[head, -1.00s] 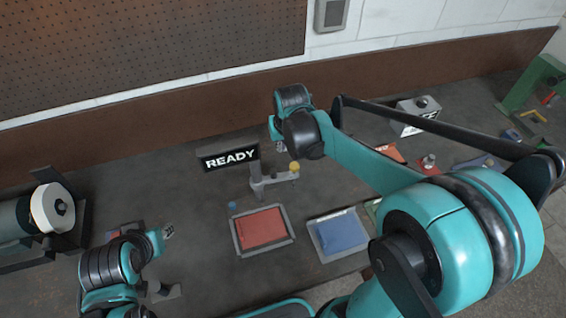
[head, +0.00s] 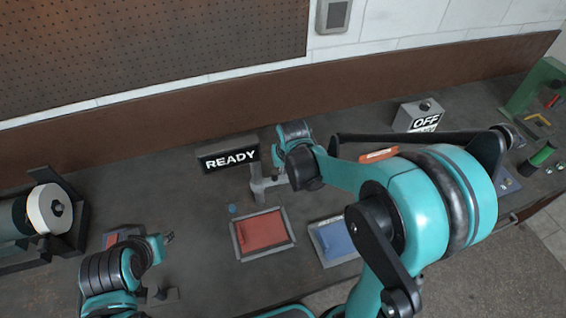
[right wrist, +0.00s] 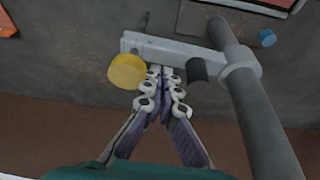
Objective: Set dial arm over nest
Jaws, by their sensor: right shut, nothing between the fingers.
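The dial arm is a pale grey bar (right wrist: 185,50) on a dark upright post (right wrist: 255,100), with a yellow knob (right wrist: 127,71) at its free end. In the head view its stand (head: 257,185) shows left of my right wrist, which hides the knob. My right gripper (right wrist: 165,76) is shut and empty, its fingertips close against the side of the bar between knob and post; contact is not certain. I cannot clearly make out the nest. My left gripper (head: 169,238) is at the lower left, away from the dial arm, too small to read.
A READY sign (head: 230,156) stands behind left of the stand. A red tray (head: 290,242), a blue tray (head: 316,238) and a small blue peg (head: 232,209) lie in front. An OFF box (head: 408,115) is at the back right. My right arm covers the bench right of the stand.

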